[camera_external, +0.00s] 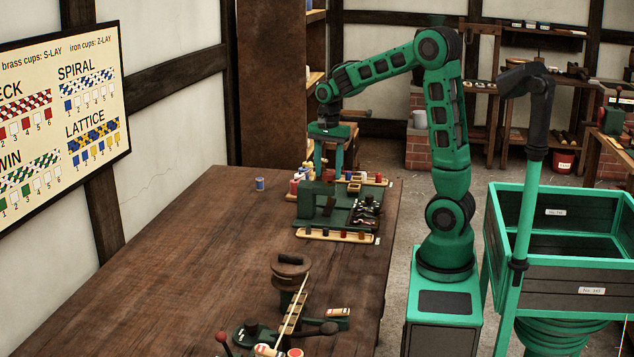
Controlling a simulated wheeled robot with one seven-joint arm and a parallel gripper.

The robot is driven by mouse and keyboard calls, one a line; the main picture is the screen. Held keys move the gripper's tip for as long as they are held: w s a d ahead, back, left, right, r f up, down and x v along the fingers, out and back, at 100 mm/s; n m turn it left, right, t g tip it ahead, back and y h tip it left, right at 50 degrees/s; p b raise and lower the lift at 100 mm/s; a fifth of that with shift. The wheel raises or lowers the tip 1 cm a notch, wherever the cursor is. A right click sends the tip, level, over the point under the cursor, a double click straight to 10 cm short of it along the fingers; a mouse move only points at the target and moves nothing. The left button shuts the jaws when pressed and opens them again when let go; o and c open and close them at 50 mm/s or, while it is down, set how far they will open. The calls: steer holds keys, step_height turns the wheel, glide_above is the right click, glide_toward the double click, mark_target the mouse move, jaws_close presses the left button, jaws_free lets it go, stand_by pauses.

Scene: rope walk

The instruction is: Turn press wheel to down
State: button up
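My gripper (328,138) is at the end of my arm, which reaches left over the far end of the workbench. It points down at the top of a green upright frame (340,158). This frame may be the press, but I cannot make out a wheel on it for certain. My gripper and wrist hide the top of the frame. I cannot tell whether my gripper touches anything there, or whether its fingers are apart.
A green machine block (318,203) and a wooden rack of spools (335,235) stand in front of the frame on the workbench (190,255). A blue tin (260,184) stands left. A round wooden device (291,268) is nearer. The bench's left middle is clear.

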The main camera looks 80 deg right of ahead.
mark_target(328, 173)
steer(key=shift+o, duration=0.9)
steer(key=shift+s, duration=0.1)
step_height(328, 173, up, 11)
steer(key=shift+f, duration=0.15)
steer(key=s+a+f+n, duration=0.3)
steer(key=s+f+n, duration=0.1)
steer(key=s, duration=0.3)
steer(key=s+a+f+n, duration=0.3)
steer(key=s+f+n, duration=0.1)
steer(key=s, duration=0.4)
steer(key=s+a+f+n, duration=0.3)
steer(key=s+n, duration=0.3)
steer(key=s, duration=0.2)
steer(key=shift+f, duration=0.65)
